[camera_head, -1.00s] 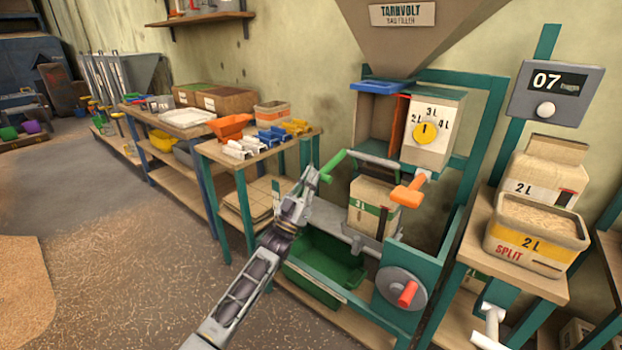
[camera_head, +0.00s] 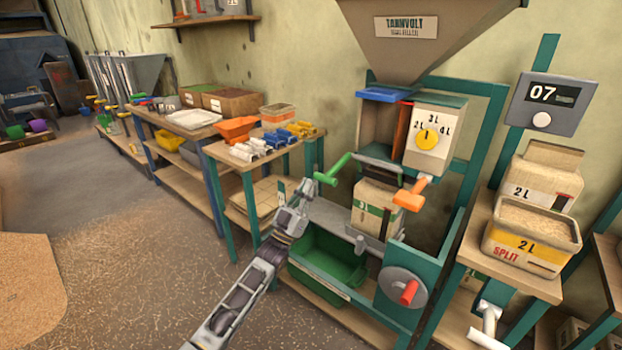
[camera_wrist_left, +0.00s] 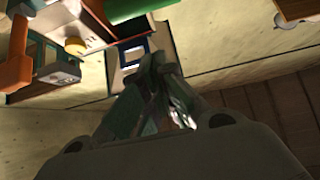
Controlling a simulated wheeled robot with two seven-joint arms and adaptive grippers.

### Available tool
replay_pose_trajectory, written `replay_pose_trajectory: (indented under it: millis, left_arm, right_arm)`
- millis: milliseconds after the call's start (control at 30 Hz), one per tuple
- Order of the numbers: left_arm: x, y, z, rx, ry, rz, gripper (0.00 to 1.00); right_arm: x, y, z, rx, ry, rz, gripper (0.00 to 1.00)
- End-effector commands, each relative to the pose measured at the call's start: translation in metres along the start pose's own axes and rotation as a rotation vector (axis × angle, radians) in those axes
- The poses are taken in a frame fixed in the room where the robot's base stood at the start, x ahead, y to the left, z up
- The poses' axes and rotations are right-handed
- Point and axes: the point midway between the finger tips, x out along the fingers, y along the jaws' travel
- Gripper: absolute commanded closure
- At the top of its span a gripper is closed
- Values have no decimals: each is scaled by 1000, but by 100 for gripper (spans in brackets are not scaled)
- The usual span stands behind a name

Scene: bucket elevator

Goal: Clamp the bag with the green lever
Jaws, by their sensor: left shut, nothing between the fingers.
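The green lever (camera_head: 335,169) sticks out to the left of the filling machine, beside a dark clamp bar (camera_head: 378,173). The bag (camera_head: 374,204), tan with a green band and a 3L mark, stands upright under the bar on a grey support. My left gripper (camera_head: 300,189) is shut and empty, just left of and below the lever, apart from it as far as I can tell. Its closed fingers show in the left wrist view (camera_wrist_left: 160,68); the lever cannot be made out surely there. My right gripper is not in view.
An orange handle (camera_head: 410,196) sits right of the bag, below the yellow dial (camera_head: 427,139). A green bin (camera_head: 328,257) is below. A red-handled crank wheel (camera_head: 402,290) is at the front. A table with coloured clips (camera_head: 262,145) stands left.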

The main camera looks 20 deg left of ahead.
Motion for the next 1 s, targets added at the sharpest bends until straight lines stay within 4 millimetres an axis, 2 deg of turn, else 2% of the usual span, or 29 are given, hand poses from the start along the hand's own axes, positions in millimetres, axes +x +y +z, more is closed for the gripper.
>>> replay_pose_trajectory:
  millis: [200,400,600,1000]
  left_arm:
    - [-30,0,5,0,-3,-1,100]
    - [-49,0,7,1,-2,0,100]
    - [-55,0,8,1,-1,0,100]
    - [-54,0,8,1,0,0,100]
  right_arm:
    - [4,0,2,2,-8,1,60]
    - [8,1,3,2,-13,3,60]
    - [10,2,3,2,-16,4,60]
    - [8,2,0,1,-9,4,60]
